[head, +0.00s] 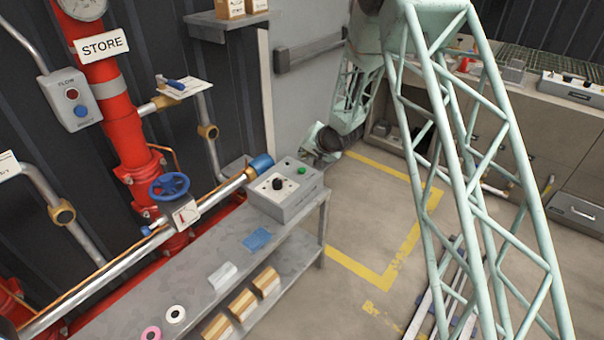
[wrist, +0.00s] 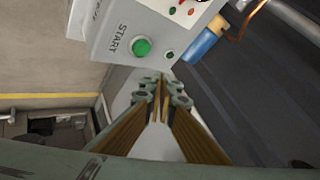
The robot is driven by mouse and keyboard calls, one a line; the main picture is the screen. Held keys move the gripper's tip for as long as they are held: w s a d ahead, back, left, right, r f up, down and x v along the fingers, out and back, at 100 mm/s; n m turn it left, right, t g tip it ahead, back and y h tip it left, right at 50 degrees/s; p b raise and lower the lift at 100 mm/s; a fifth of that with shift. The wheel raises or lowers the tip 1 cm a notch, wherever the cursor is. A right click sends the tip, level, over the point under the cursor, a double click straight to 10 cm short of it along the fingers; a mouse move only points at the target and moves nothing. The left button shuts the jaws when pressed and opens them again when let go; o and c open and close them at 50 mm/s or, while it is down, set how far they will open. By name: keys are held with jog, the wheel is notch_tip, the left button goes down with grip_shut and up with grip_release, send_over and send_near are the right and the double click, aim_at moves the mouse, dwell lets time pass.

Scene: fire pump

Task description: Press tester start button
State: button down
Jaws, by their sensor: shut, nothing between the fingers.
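The tester (head: 287,192) is a grey box with a pale top panel and a black knob, standing at the far right end of the grey bench. In the wrist view the green button (wrist: 141,47) shows beside the printed word START, fully uncovered. My gripper (wrist: 161,90) is shut and empty. Its fingers appear just below the box edge in that picture, to the lower right of the button. I see no contact with the button. The exact gap is hard to tell.
The grey bench (head: 204,288) also holds several small items. A red pipe (head: 121,128) with a blue handwheel (head: 169,186) and a blue-ended horizontal pipe (head: 258,166) run close to the tester. Open floor with yellow lines (head: 385,215) lies to the right.

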aim_at(304, 170)
jog(key=shift+f+b, duration=1)
jog(key=shift+f, duration=0.95)
jog(key=shift+f, duration=0.95)
dwell(1.7)
jog(key=shift+r, duration=0.15)
jog(key=shift+r+p, duration=0.75)
jog(key=shift+r, duration=0.05)
jog(key=shift+r, duration=0.1)
jog(key=shift+r+p, duration=2.1)
jog(key=shift+r, duration=0.3)
